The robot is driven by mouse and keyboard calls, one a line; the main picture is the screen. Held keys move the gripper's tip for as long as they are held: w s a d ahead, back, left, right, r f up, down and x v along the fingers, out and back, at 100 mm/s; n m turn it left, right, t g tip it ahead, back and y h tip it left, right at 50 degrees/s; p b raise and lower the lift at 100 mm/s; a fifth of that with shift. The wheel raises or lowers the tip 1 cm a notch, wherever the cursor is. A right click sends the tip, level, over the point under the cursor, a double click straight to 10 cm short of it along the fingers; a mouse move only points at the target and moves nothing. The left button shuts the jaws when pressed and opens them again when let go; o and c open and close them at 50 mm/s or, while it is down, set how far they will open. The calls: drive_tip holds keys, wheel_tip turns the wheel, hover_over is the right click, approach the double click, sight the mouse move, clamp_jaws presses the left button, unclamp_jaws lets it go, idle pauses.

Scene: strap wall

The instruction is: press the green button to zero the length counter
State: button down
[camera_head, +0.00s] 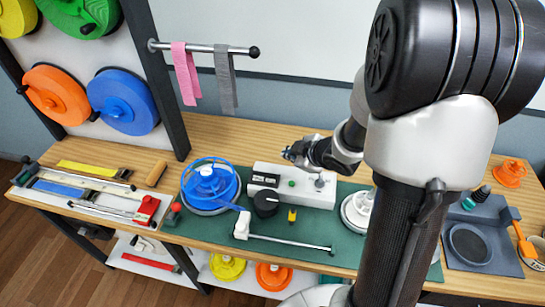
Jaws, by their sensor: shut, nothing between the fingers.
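The green button (292,183) is a small round spot on top of a white box (316,196), just right of a dark display (265,179). The box stands on the green mat on the wooden bench. My gripper (288,153) is shut and empty. In the picture it shows above and behind the button, apart from it; its exact height over the bench is hard to judge. My arm comes in from the right and hides part of the bench.
A blue spool (210,187) stands left of the box, with a black knob (265,203) at its front and a yellow item (292,216) before it. A white spool (356,210) stands right. A strap rail (205,47) hangs behind. A grey tray (480,268) lies far right.

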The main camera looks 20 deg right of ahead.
drive_tip(key=shift+s, duration=0.1)
idle(0.3)
drive_tip(key=b, duration=0.9)
hover_over(289, 185)
wheel_tip(289, 185, down, 9)
drive_tip(key=shift+r, duration=0.1)
idle(0.9)
drive_tip(key=shift+f, duration=0.45)
